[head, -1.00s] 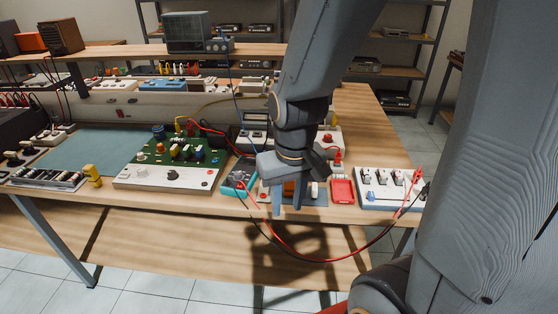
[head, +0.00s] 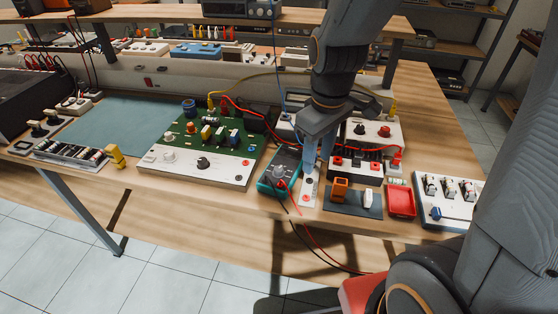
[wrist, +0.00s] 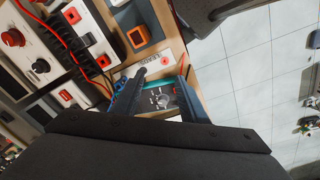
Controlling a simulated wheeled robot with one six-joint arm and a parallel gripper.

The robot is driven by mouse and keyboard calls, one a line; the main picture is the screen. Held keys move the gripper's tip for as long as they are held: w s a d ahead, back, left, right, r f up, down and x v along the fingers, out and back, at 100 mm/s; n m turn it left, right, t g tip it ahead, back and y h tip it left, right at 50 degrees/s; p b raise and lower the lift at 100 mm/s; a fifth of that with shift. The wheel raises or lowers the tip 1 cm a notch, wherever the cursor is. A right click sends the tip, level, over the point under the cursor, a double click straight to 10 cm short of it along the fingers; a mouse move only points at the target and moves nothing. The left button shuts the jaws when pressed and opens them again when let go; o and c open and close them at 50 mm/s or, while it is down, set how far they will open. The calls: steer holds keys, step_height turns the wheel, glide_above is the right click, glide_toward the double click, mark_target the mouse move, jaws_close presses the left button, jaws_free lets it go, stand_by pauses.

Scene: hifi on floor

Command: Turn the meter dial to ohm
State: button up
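The meter (head: 268,186) is a dark handheld unit with a teal edge, lying near the bench's front. Red and black leads run from it. Its round dial (wrist: 162,100) shows in the wrist view; the setting is too small to read. My gripper (head: 318,158) points down above the white strip, just right of the meter in the head view. In the wrist view my gripper (wrist: 162,80) is open and empty, its fingers apart on either side of the dial's line of sight. They partly hide the meter (wrist: 155,88). I cannot tell any contact.
A green circuit board (head: 240,141) stands left of the meter. A white strip (head: 310,190), an orange block (head: 340,188) on a dark mat, a red tray (head: 401,201) and a switch board (head: 434,210) lie to the right. The leads hang over the bench's front edge.

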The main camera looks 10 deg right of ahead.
mark_target(279, 168)
steer(key=w+a+n, duration=0.2)
steer(key=n, duration=0.2)
steer(key=w+a+f+n+b, duration=0.1)
steer(key=w+a+n, duration=0.1)
steer(key=n, duration=0.3)
steer(key=w+a+n+g+b, duration=0.1)
steer(key=w+a+n, duration=0.2)
steer(key=w+n, duration=0.1)
steer(key=shift+f+n, duration=0.3)
steer(key=shift+n, duration=0.4)
steer(key=shift+w+a+f+n, duration=0.1)
steer(key=shift+w+a+n, duration=0.15)
steer(key=shift+n, duration=0.35)
steer(key=shift+f+p, duration=0.55)
steer(key=shift+f, duration=3.25)
jaws_close()
